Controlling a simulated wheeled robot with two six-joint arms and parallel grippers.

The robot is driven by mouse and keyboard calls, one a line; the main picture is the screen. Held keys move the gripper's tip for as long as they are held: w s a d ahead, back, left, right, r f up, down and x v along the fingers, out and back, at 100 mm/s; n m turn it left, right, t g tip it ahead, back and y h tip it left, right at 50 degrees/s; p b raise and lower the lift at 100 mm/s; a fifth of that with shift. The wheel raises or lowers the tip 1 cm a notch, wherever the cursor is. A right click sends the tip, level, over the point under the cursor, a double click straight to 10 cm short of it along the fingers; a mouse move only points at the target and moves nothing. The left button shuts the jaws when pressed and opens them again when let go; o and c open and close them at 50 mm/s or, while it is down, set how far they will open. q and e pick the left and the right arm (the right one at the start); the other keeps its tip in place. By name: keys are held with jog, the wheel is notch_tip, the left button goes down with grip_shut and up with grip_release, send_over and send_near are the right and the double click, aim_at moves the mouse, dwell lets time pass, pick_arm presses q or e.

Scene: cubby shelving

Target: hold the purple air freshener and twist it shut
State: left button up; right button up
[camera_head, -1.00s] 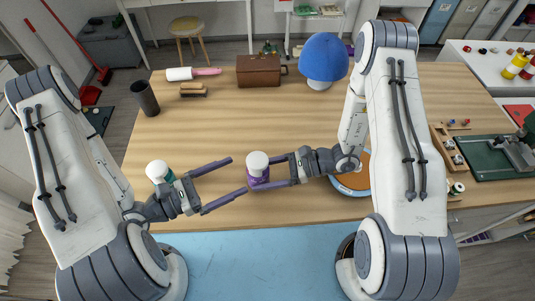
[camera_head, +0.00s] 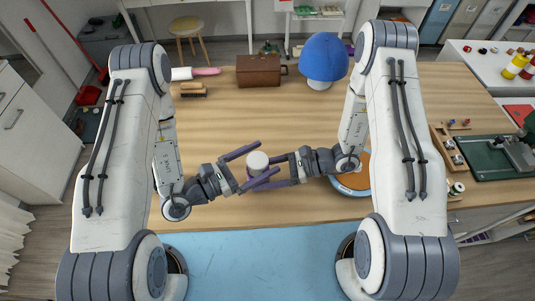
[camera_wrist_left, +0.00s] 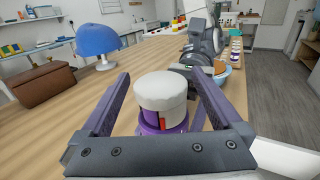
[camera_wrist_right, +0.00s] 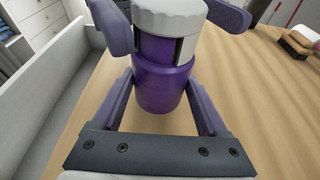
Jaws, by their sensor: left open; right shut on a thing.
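The purple air freshener (camera_head: 262,178) has a white cap (camera_head: 257,160) and stands upright near the table's front edge. In the right wrist view its purple body (camera_wrist_right: 163,85) is between my right gripper's fingers (camera_wrist_right: 160,85), which are shut on it. My left gripper (camera_head: 266,157) is open, with its fingers on either side of the cap. In the left wrist view there is a gap between the cap (camera_wrist_left: 163,90) and each finger. A dark slot shows below the cap, with a red strip in the left wrist view.
A blue mushroom-shaped lamp (camera_head: 323,58), a brown case (camera_head: 259,71) and a brush (camera_head: 194,89) stand at the table's back. A round blue-rimmed item (camera_head: 352,188) lies under my right arm. The table's middle (camera_head: 240,120) is clear.

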pick_arm(q)
jog(key=shift+x, duration=1.15)
jog(key=c, duration=1.4)
jog(key=shift+s+m+g+h, duration=0.2)
jog(key=shift+m+g+h, duration=0.5)
jog(key=shift+g, duration=0.4)
jog(key=shift+d, duration=0.1)
jog(key=o, duration=1.4)
